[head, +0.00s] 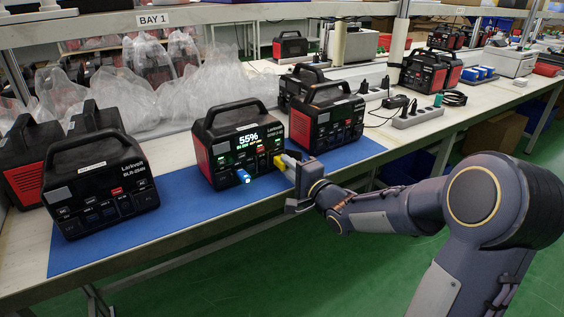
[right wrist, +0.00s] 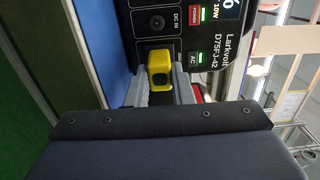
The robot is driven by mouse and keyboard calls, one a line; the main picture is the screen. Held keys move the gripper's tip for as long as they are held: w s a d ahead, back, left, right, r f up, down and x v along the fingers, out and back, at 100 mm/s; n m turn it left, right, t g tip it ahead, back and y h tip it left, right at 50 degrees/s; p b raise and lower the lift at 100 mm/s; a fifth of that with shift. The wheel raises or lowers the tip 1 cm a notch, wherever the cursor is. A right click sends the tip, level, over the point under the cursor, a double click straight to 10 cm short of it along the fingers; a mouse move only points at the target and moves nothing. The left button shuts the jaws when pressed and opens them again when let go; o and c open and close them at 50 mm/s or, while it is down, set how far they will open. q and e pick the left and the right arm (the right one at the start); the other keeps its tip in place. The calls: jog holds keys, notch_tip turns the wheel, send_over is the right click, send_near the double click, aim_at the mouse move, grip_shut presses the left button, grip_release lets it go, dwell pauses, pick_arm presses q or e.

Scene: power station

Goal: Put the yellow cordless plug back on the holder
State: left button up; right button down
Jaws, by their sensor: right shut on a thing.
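The yellow cordless plug (head: 280,162) is at the lower right of the front panel of the lit power station (head: 236,146), whose screen reads 55%. My right gripper (head: 288,168) is shut on the plug from the front. In the right wrist view the yellow plug (right wrist: 160,68) sits between the two grey fingers of the gripper (right wrist: 160,88), close against the panel below the DC IN socket. I cannot tell whether its prongs are in a socket. No holder can be made out with certainty. My left gripper is not in view.
Other black and red stations stand left (head: 98,184) and right (head: 326,115) on the blue mat (head: 150,244). A power strip (head: 418,117) lies farther right. The mat's front strip is mostly clear.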

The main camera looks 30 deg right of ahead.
jog(key=shift+s+d, duration=0.15)
jog(key=shift+s, duration=0.8)
jog(key=shift+s+d, duration=0.1)
jog(key=shift+s, duration=0.85)
jog(key=shift+p, duration=0.3)
